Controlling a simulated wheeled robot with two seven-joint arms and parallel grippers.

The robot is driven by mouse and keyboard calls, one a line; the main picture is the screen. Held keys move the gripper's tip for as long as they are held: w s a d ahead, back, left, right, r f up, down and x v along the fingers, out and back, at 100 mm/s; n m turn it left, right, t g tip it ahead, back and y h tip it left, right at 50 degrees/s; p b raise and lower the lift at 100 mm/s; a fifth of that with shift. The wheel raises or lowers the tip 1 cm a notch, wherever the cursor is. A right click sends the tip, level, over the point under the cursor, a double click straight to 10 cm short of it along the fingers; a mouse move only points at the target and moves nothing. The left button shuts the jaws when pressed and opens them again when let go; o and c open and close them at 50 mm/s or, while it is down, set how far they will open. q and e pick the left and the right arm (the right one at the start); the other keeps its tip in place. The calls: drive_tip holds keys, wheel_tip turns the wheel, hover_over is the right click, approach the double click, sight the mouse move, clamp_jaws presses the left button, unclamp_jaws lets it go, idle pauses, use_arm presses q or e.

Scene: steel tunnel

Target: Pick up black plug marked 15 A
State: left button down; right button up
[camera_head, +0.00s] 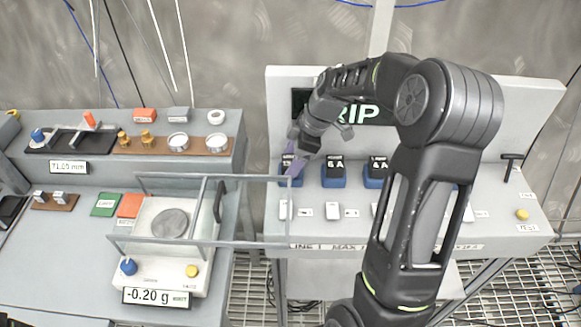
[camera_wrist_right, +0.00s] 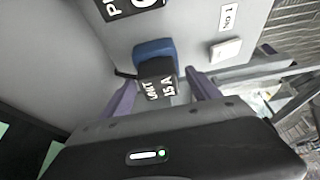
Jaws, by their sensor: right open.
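The black plug marked 15 A (camera_wrist_right: 158,89) sits in a blue socket (camera_wrist_right: 153,49) in the right wrist view. In the head view this is the leftmost blue socket (camera_head: 291,180) on the panel ledge; the plug there is partly hidden by my gripper. My right gripper (camera_wrist_right: 161,80) is open, with one purple finger on each side of the plug; I cannot tell whether they touch it. In the head view my right gripper (camera_head: 293,163) reaches down at that socket. My left gripper is not in view.
More black plugs in blue sockets, including one marked 6 A (camera_head: 334,169), stand to the right. White switches (camera_head: 332,211) line the ledge in front. A balance with a frame (camera_head: 165,230) stands close on the left. My right arm hides the panel's middle.

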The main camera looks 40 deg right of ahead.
drive_tip(key=shift+c, duration=0.2)
clamp_jaws()
idle(0.7)
